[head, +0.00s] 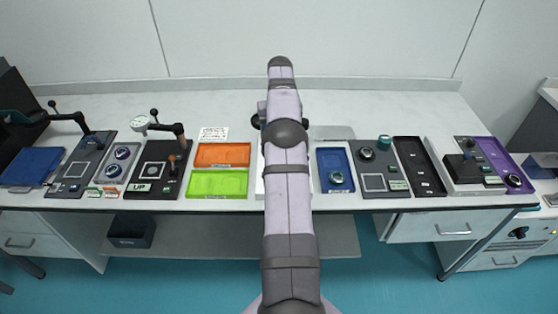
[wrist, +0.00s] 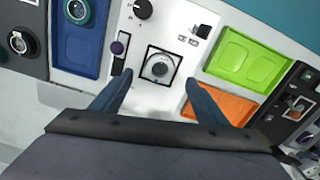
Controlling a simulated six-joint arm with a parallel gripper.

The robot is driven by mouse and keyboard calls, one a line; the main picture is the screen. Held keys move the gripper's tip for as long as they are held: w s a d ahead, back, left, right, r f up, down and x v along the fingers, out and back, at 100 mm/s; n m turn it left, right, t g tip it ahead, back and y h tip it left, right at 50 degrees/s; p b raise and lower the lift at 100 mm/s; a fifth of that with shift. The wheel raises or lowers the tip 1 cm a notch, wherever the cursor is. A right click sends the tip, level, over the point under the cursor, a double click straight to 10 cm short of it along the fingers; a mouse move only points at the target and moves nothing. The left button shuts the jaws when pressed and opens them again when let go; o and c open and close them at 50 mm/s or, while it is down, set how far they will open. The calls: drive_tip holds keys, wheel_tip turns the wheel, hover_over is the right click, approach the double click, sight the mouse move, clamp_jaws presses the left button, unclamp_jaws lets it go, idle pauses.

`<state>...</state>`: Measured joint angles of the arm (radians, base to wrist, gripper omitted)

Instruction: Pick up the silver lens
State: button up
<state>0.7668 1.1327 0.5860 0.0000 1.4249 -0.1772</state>
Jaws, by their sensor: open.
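A round silver lens (wrist: 157,68) with a dark centre sits on a square black-framed stage of a white device (wrist: 150,101) in the wrist view. My gripper (wrist: 159,77) is open. Its two blue fingers show to the left and right of the lens, apart from it, with nothing between them. I cannot tell how high the fingers are above the stage. In the head view my arm hides the lens, most of the white device and the fingers.
A blue tray (head: 325,158) holding another round lens part (head: 337,178) is right of my arm. Orange (head: 222,148) and green (head: 217,181) trays lie left. The white device has a dark knob (wrist: 144,9) and a slider (wrist: 119,50) near the stage. Instruments crowd the front; the table's back is mostly clear.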

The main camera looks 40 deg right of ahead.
drive_tip(key=shift+w+f+p, duration=0.2)
drive_tip(key=shift+f+p, duration=1.4)
drive_tip(key=shift+f, duration=2.05)
drive_tip(key=c, duration=1.3)
drive_tip(key=shift+o, duration=0.2)
drive_tip(key=shift+r, duration=0.1)
wheel_tip(320, 180, up, 10)
drive_tip(key=b, duration=0.2)
